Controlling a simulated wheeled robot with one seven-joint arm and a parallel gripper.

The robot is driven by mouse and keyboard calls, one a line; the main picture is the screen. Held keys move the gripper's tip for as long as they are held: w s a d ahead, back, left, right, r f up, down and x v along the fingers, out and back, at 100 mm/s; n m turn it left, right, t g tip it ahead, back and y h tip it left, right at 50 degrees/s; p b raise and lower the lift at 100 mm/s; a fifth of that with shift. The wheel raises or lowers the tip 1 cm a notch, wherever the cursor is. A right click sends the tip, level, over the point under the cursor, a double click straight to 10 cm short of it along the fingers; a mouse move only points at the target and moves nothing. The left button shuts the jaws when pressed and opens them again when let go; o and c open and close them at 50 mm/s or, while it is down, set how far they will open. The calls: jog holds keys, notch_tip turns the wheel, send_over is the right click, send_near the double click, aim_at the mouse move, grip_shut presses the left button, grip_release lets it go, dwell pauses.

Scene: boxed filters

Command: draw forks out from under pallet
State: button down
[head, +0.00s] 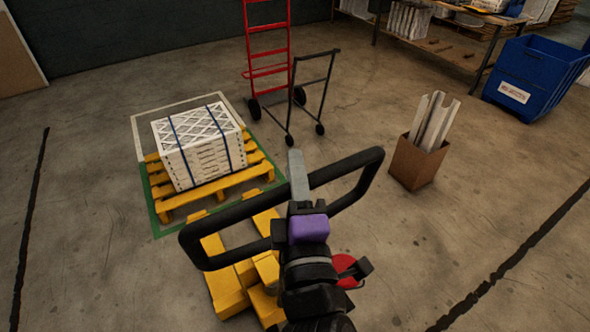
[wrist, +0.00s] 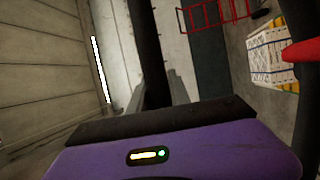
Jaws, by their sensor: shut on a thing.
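A yellow pallet (head: 223,180) stands on the floor at left centre in the head view, loaded with strapped white boxed filters (head: 200,145). The yellow forks (head: 228,290) of a pallet jack lie in front of its near side. Their far ends look clear of or just at the pallet's near edge; the handle partly hides them. My gripper (head: 299,200), with a purple body, is shut on the jack's black loop handle (head: 362,180). In the wrist view the black handle bar (wrist: 149,50) rises beyond the purple body, and the load (wrist: 270,50) shows at upper right.
A green and white floor outline (head: 158,215) surrounds the pallet. A red hand truck (head: 267,52) and a dark cart (head: 312,90) stand behind it. A brown carton (head: 412,165) of white strips is right. A blue bin (head: 535,75) is far right. Floor at lower right is clear.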

jog(key=shift+s+d, duration=0.5)
jog(key=shift+s, duration=0.2)
jog(key=c, duration=1.2)
grip_release()
jog(key=shift+s+f, duration=0.25)
jog(key=shift+s, duration=0.15)
jog(key=b+v, duration=0.1)
jog(key=v, duration=0.5)
jog(key=shift+s, duration=0.4)
jog(key=shift+d, duration=0.15)
